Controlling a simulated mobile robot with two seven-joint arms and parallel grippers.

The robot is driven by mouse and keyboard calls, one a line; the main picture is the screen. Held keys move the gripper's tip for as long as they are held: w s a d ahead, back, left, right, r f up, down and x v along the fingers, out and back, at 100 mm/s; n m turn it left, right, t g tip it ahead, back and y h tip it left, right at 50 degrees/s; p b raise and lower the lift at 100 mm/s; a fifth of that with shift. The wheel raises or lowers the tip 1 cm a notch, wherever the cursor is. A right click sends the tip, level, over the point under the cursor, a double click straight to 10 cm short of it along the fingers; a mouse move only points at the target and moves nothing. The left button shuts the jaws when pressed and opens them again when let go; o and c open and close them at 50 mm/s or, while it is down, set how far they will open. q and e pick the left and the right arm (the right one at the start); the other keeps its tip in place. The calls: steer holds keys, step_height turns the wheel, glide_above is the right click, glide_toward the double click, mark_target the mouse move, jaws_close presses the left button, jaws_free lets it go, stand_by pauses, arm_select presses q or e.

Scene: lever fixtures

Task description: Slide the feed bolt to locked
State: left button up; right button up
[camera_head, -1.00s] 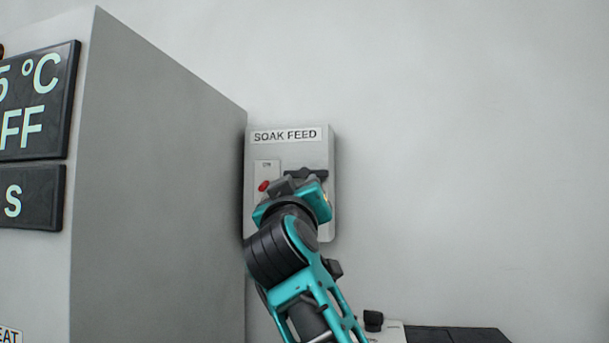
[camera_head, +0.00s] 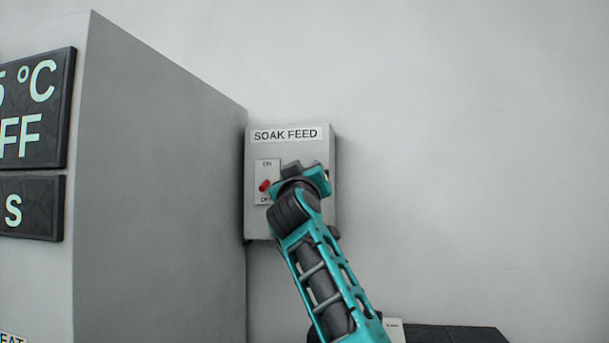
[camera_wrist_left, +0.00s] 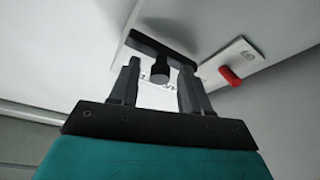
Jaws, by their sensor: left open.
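The grey box labelled SOAK FEED (camera_head: 325,150) is on the wall in the head view. The black feed bolt (camera_wrist_left: 165,47) shows in the left wrist view as a dark bar with a round knob (camera_wrist_left: 160,74) sticking out. My left gripper (camera_wrist_left: 160,68) is open, with one finger on each side of the knob; I cannot tell whether either touches it. In the head view my left gripper (camera_head: 300,174) is in front of the box and hides the bolt. My right gripper is not in view.
A red switch (camera_head: 264,186) on an ON/OFF plate is close left of my gripper in the head view, and right of the bolt in the left wrist view (camera_wrist_left: 230,76). A large grey cabinet (camera_head: 150,190) stands left of the box. The wall to the right is bare.

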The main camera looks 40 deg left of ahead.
arm_select(q)
steer(key=shift+c, duration=0.5)
jaws_close()
steer(key=s+a, duration=0.1)
steer(key=a, duration=0.1)
steer(key=s+a, duration=0.1)
steer(key=a, duration=0.1)
steer(key=s+a, duration=0.1)
steer(key=a, duration=0.1)
steer(key=shift+s+a, duration=0.4)
steer(key=shift+o, duration=0.5)
jaws_free()
steer(key=shift+a, duration=0.1)
steer(key=shift+s, duration=0.1)
